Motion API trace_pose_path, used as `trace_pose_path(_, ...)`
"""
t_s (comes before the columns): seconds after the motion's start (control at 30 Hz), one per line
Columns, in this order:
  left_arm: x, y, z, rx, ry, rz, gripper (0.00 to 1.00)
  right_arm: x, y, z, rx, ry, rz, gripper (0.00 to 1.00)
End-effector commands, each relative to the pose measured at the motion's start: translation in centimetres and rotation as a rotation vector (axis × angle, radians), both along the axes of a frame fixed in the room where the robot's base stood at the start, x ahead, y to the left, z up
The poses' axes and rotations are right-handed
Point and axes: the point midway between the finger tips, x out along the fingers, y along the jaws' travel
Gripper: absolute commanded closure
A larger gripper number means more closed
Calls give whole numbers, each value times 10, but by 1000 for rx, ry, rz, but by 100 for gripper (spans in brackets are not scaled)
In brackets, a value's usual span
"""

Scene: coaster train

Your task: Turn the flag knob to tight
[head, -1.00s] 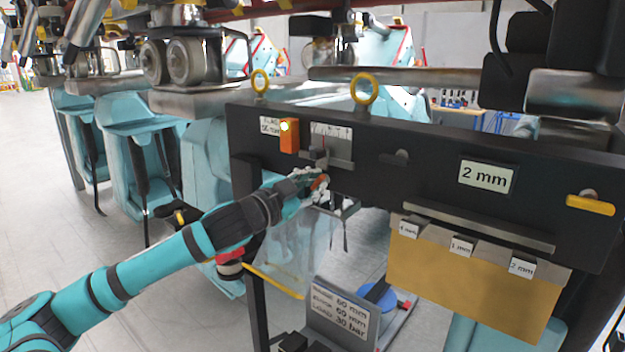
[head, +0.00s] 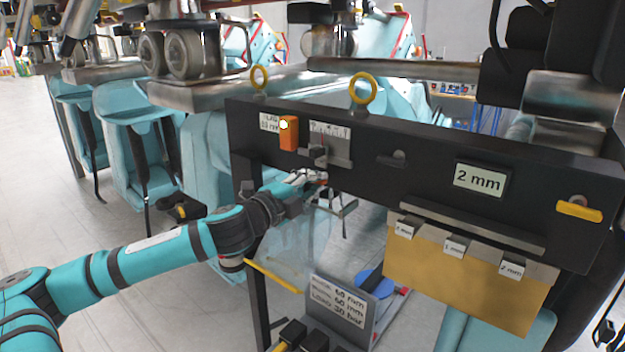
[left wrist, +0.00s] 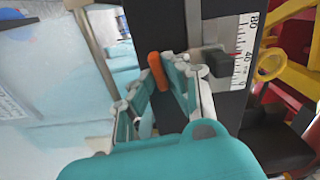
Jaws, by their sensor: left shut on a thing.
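The orange flag knob (left wrist: 158,70) shows in the left wrist view between the fingers of my left gripper (left wrist: 163,88). In the head view my left gripper (head: 318,177) is at the lower edge of the dark panel, just under the slider, and is shut on the knob. The fingers hide most of the knob there, and I cannot read its angle or any tight mark. Above it are a white scale (head: 338,133) with a dark slider block (head: 318,154) and an orange box (head: 289,136) with a lit lamp. My right gripper is not in view.
The dark panel (head: 430,165) carries two yellow rings, a 2 mm display (head: 479,180) and a yellow handle (head: 579,211). Tagged gauge strips hang above a tan board (head: 460,290). A sign (head: 338,303) stands below. Teal seats (head: 135,140) stand behind at the left.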

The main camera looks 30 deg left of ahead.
Motion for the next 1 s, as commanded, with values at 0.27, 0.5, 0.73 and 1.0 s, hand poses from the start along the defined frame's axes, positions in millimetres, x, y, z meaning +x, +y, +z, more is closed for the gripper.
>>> trace_pose_path(0.27,0,0,0,103,-7,-1,100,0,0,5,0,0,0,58)
trace_pose_path(0.5,0,0,-1,128,-9,0,100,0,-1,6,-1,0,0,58)
trace_pose_path(0.73,0,0,-2,129,-8,0,100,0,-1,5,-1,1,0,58)
trace_pose_path(1.0,0,0,-2,128,-8,0,65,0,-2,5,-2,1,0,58)
